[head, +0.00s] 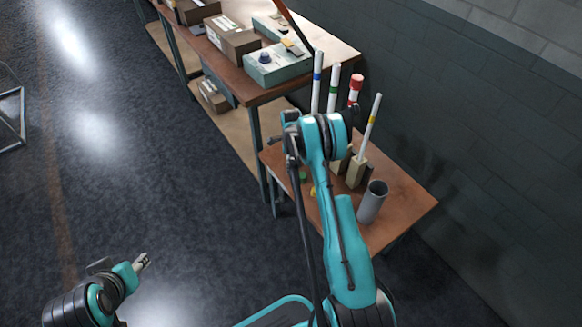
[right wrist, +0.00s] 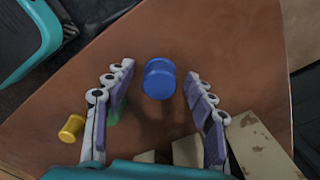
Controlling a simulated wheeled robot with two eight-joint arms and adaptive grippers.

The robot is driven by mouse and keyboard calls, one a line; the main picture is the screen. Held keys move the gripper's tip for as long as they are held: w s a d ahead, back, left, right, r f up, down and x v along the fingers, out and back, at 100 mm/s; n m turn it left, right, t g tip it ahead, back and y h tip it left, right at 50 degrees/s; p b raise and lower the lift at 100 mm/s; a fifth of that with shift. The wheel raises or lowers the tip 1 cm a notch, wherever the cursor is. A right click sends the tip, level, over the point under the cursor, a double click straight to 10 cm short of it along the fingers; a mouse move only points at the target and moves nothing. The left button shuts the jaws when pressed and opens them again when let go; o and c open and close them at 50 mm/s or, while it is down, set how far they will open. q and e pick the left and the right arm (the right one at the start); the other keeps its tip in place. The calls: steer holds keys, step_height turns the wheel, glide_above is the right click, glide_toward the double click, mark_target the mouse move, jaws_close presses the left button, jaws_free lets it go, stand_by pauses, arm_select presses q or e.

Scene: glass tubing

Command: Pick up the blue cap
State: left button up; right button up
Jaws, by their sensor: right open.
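The blue cap (right wrist: 159,78) is on the brown table top in the right wrist view. My right gripper (right wrist: 158,72) is open, with its two fingers spread on either side of the cap. A gap shows between the cap and each finger, so nothing is gripped. In the head view my right arm covers the cap, and the gripper's fingers cannot be made out. My left gripper (head: 144,260) is low at the left over the floor, away from the table. Its fingers are too small to tell open from shut.
A yellow cap (right wrist: 71,128) stands left of the fingers; a green cap (right wrist: 113,116) is partly behind the left finger. In the head view, a grey cup (head: 371,202) and several banded tubes, one yellow-banded (head: 372,122), stand on the table (head: 408,197). The wall is close on the right.

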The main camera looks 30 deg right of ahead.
steer(key=shift+r, duration=0.15)
steer(key=shift+c, duration=0.6)
steer(key=c, duration=0.7)
steer(key=shift+r+p, duration=0.35)
steer(key=shift+r, duration=0.2)
steer(key=r+p, duration=0.1)
steer(key=r, duration=0.1)
steer(key=s+r+p, duration=0.1)
steer(key=r, duration=0.1)
steer(key=s+r+p, duration=0.1)
steer(key=s+r, duration=0.1)
steer(key=s, duration=0.1)
steer(key=s+r+p, duration=0.1)
steer(key=s+r, duration=0.1)
steer(key=s, duration=0.2)
steer(key=s+r+p, duration=0.1)
steer(key=s+r, duration=0.1)
steer(key=s, duration=0.1)
steer(key=shift+s+d, duration=0.35)
